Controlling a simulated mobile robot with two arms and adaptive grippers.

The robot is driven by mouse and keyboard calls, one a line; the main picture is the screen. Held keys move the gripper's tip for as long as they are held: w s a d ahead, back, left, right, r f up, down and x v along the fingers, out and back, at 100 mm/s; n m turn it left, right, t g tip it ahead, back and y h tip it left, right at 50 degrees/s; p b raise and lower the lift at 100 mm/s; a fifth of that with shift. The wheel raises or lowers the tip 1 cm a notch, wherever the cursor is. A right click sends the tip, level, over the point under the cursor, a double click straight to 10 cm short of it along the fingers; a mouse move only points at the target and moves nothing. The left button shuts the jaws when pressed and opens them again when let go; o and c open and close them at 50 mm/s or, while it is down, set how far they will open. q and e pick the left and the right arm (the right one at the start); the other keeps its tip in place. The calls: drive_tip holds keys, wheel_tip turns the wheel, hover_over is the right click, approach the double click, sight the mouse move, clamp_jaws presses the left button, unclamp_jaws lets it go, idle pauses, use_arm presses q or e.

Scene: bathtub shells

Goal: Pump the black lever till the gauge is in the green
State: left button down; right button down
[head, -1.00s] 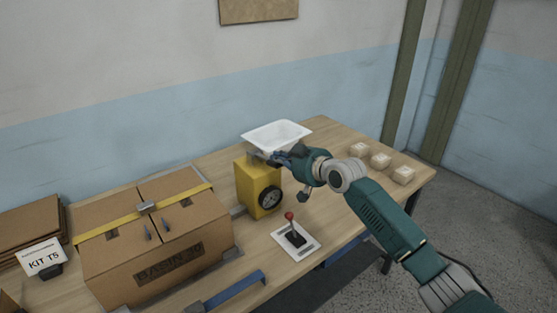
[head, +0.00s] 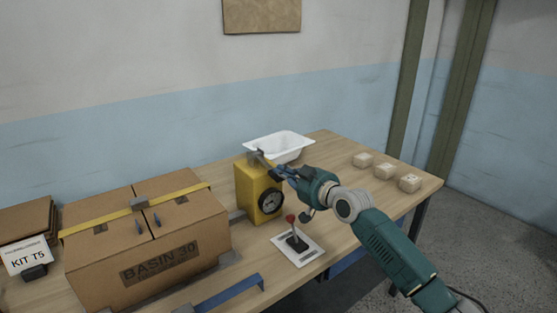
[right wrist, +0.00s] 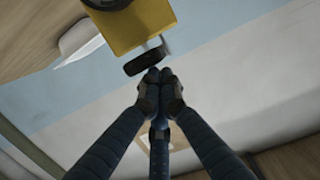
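The yellow pump box (head: 246,189) stands on the table with a round dark-rimmed gauge (head: 271,203) on its front. The gauge's needle and colours are too small to read. The black lever (head: 257,154) sticks out at the top of the box; its dark pad (right wrist: 146,61) shows large in the right wrist view. My right gripper (head: 278,170) is beside the lever's end. In the right wrist view its fingertips (right wrist: 158,76) are together with nothing visible between them, close to the pad; I cannot tell whether they touch. My left gripper is not in view.
A white basin (head: 290,148) sits behind the yellow box. A carton (head: 100,265) stands to the left. A red-knobbed joystick on a white plate (head: 310,251) lies in front. A blue bracket (head: 228,293) is near the front edge.

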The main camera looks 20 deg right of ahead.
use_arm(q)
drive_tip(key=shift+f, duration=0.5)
use_arm(e)
drive_tip(key=shift+f, duration=0.75)
drive_tip(key=shift+s, duration=0.1)
